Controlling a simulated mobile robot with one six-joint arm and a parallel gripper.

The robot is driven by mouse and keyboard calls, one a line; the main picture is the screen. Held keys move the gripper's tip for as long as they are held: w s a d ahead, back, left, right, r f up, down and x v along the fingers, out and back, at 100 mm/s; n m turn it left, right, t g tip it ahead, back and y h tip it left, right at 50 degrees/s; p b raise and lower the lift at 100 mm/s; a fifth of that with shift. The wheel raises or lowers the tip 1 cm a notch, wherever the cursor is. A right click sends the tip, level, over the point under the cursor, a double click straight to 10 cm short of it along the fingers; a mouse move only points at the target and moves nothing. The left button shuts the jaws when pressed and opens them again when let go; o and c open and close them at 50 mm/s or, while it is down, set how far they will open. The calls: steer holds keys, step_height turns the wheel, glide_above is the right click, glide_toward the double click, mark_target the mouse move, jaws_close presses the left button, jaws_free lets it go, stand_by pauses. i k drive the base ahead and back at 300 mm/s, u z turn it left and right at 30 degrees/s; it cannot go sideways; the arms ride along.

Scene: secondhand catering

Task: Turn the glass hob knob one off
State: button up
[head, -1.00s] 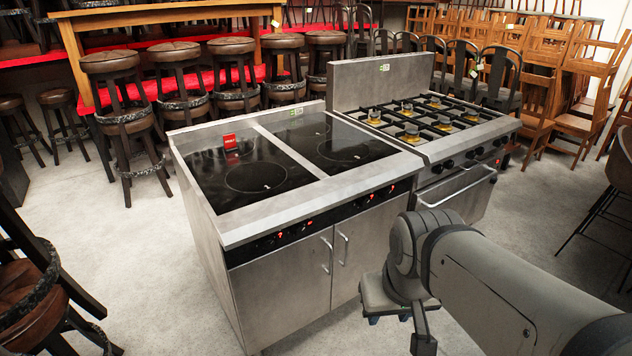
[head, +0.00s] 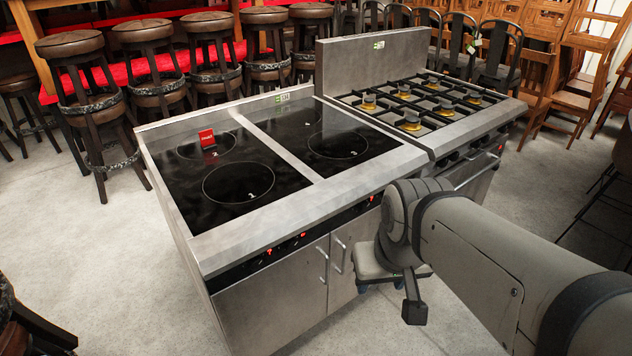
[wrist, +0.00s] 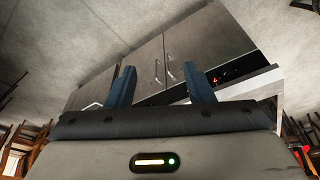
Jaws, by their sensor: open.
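The glass-top hob (head: 240,182) stands in the middle of the head view, with dark glass panels in a steel frame. Its black control strip (head: 290,243) runs along the front edge, with small dark knobs and red lights. The knobs are too small to tell which way they point. In the wrist view the strip (wrist: 226,78) shows at right, tilted, with red lights. My gripper (wrist: 161,86) is open and empty, its two blue fingers apart. It is in front of the cabinet and apart from the knobs.
A gas range (head: 428,108) with several burners adjoins the hob on the right. Steel cabinet doors with handles (head: 323,266) are below the strip. Bar stools (head: 142,70) line the back, wooden chairs (head: 575,60) the back right. The floor (head: 90,235) at front left is mostly clear.

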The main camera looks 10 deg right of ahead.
mark_target(255, 263)
steer(key=u, duration=1.35)
steer(key=k, duration=1.05)
steer(key=z, duration=0.85)
steer(key=i, duration=0.5)
